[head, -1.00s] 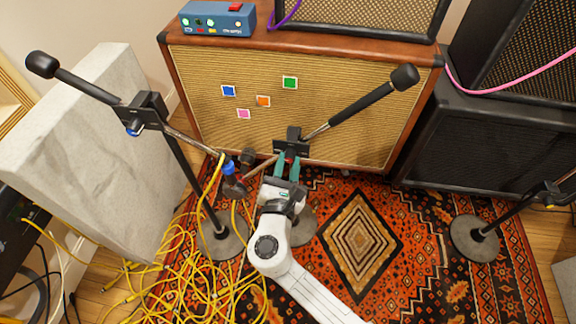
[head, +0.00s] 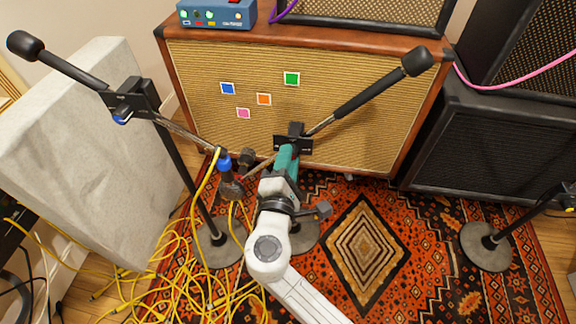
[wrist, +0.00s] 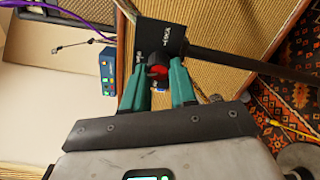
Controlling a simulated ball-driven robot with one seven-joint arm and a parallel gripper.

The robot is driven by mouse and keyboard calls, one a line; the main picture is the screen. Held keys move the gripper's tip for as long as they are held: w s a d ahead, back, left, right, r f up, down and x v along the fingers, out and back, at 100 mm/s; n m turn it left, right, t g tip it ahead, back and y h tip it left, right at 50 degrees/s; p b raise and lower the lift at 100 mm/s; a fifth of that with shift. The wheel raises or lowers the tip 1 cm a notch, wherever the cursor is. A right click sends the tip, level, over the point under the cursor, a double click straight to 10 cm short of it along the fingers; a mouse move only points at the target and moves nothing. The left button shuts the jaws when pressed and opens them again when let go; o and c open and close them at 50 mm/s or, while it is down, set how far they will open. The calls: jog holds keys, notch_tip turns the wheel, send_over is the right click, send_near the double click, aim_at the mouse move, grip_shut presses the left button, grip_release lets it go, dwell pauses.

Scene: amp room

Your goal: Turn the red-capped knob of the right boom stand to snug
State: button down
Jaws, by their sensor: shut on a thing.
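The right boom stand's black clutch block (head: 293,143) is in front of the amp cabinet in the head view. Its boom slants up to the right, ending in a black microphone (head: 417,62). In the wrist view the lettered block (wrist: 160,38) is just beyond my fingertips, with the red-capped knob (wrist: 157,72) between them. My gripper (head: 287,160) has teal fingers and is shut on the knob, seen nearly edge-on in the head view. The wrist view shows both fingers (wrist: 160,82), one each side of the knob. The knob is hidden in the head view.
The left boom stand (head: 130,100), with a blue knob, stands close on the left. Yellow cables (head: 200,270) tangle on the floor. The amp cabinet (head: 340,125) is close behind the block. Another stand base (head: 485,245) stands right; the patterned rug (head: 365,250) between is clear.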

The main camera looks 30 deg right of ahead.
jog(key=shift+m+b, duration=1.25)
jog(key=shift+m, duration=0.75)
jog(key=c, duration=0.9)
grip_release()
jog(key=p+v, duration=0.3)
jog(key=v, duration=0.8)
jog(key=shift+d, duration=0.1)
